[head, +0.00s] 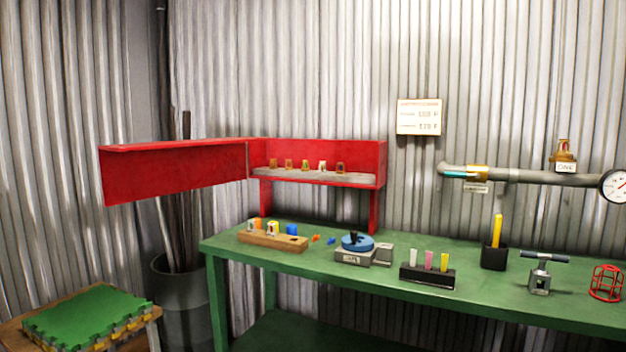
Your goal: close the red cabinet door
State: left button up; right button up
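The red cabinet (376,158) stands on legs at the back left of the green bench, against the corrugated wall. Its front is open and shows a pale shelf with several small orange and white pieces in a row. The red cabinet door (175,177) is hinged at the cabinet's left side. It stands swung wide open, reaching out to the left past the bench end. Neither of my grippers is in the head view.
The green bench (440,285) holds a wooden block (272,240) with coloured pieces, a blue-topped device (357,243), a black marker rack (428,276) and a black pen cup (495,256). A grey bin (185,300) with poles stands below the door. Green mats (85,318) lie lower left.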

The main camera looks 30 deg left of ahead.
aim_at(129, 173)
jog(key=u, duration=1.05)
